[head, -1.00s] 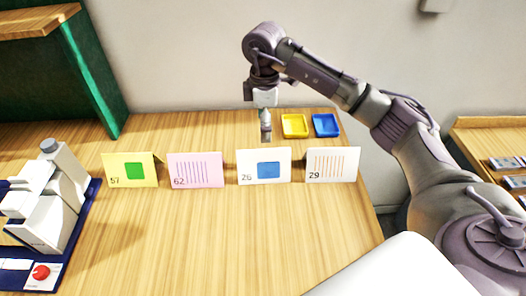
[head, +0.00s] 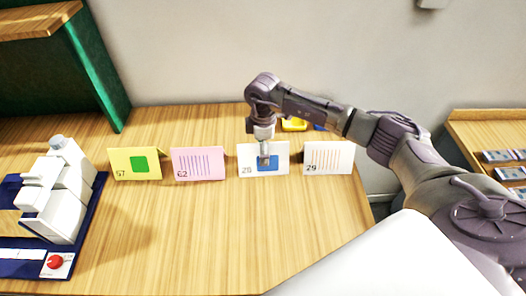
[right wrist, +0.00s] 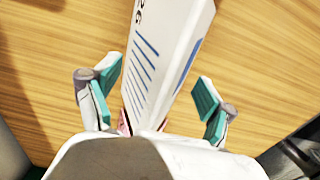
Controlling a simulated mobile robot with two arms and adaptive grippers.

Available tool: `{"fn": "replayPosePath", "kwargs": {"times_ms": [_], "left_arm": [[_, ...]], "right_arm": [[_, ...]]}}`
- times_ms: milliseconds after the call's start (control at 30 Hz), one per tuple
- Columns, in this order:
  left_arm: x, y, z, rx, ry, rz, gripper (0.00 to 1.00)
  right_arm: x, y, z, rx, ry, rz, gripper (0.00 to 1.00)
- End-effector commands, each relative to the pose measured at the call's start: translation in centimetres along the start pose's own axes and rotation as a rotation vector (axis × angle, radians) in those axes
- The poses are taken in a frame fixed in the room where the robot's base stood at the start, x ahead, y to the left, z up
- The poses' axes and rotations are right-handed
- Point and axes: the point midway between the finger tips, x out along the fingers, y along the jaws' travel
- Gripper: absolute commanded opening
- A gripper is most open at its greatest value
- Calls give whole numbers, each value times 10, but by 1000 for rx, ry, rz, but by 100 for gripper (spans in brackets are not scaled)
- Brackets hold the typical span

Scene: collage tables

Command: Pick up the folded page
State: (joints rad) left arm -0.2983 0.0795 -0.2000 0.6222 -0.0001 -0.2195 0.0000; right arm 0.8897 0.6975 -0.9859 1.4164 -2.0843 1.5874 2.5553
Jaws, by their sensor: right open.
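Several folded pages stand like tents in a row: a yellow one marked 57 with a green square (head: 121,172), a pink one marked 62 with stripes (head: 212,173), a white one marked 26 with a blue square (head: 247,153), and a white one marked 29 with orange stripes (head: 344,168). My right gripper (head: 264,161) is low at the page marked 26, covering part of its blue square. In the right wrist view this page (right wrist: 167,50), with blue stripes on one face, stands between the two open fingers (right wrist: 155,100), apart from both pads. My left gripper is out of view.
A yellow tray (head: 294,125) and a blue tray (head: 319,128) sit behind the pages, partly hidden by my arm. A white device (head: 62,190) stands on a blue mat at left, near a red button (head: 55,262). The table's front middle is clear.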

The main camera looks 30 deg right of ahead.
Motion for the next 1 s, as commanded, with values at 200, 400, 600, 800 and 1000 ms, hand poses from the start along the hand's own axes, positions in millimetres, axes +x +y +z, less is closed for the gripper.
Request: {"fn": "replayPosePath", "kwargs": {"times_ms": [200, 400, 600, 800, 1000], "left_arm": [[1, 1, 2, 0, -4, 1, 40], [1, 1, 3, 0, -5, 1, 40], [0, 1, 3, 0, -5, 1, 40], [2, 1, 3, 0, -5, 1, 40], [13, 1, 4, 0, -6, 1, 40]], "right_arm": [[0, 0, 0, -1, 0, 0, 68], [0, 0, 0, -1, 0, 0, 35], [0, 0, 0, -1, 0, 0, 35], [-3, 0, 0, -1, 1, 1, 35], [-22, 1, 0, -2, 2, 4, 35]]}}
